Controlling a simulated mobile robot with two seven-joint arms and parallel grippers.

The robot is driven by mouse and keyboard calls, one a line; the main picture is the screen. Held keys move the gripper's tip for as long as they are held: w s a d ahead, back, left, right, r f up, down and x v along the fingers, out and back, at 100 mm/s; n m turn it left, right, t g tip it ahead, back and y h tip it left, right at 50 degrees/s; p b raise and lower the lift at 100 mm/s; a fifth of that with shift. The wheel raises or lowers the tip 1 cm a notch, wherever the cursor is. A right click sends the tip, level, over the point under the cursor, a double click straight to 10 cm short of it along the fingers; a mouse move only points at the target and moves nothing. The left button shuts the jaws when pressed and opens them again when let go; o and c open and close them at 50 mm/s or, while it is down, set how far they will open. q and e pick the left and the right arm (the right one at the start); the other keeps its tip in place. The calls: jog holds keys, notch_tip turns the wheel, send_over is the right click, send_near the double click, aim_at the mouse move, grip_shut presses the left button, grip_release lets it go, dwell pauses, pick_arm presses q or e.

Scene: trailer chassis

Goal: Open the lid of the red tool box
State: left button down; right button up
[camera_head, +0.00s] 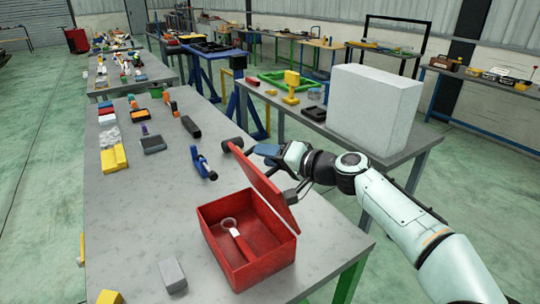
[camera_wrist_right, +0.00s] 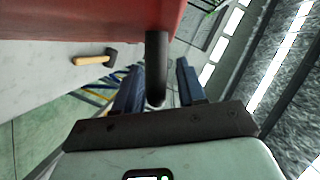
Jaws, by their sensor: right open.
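The red tool box (camera_head: 247,247) stands on the grey table near its right edge. Its lid (camera_head: 262,187) is raised and stands up steeply from the box's right side, so the inside shows. A tool with a ring end and red handle (camera_head: 238,239) lies inside. My right gripper (camera_head: 268,151) is behind the lid, on its outer side, partly hidden in the head view. In the right wrist view its two dark blue fingers (camera_wrist_right: 158,88) are apart, with a dark bar-like handle (camera_wrist_right: 157,60) by the red lid between them; contact cannot be told. My left gripper is not in view.
A blue clamp (camera_head: 203,164), a black cylinder (camera_head: 191,127) and yellow blocks (camera_head: 114,158) lie farther back on the table. A grey block (camera_head: 172,274) is left of the box. A hammer (camera_wrist_right: 95,57) shows in the wrist view. A large white block (camera_head: 375,108) stands on the table behind.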

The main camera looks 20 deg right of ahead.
grip_shut()
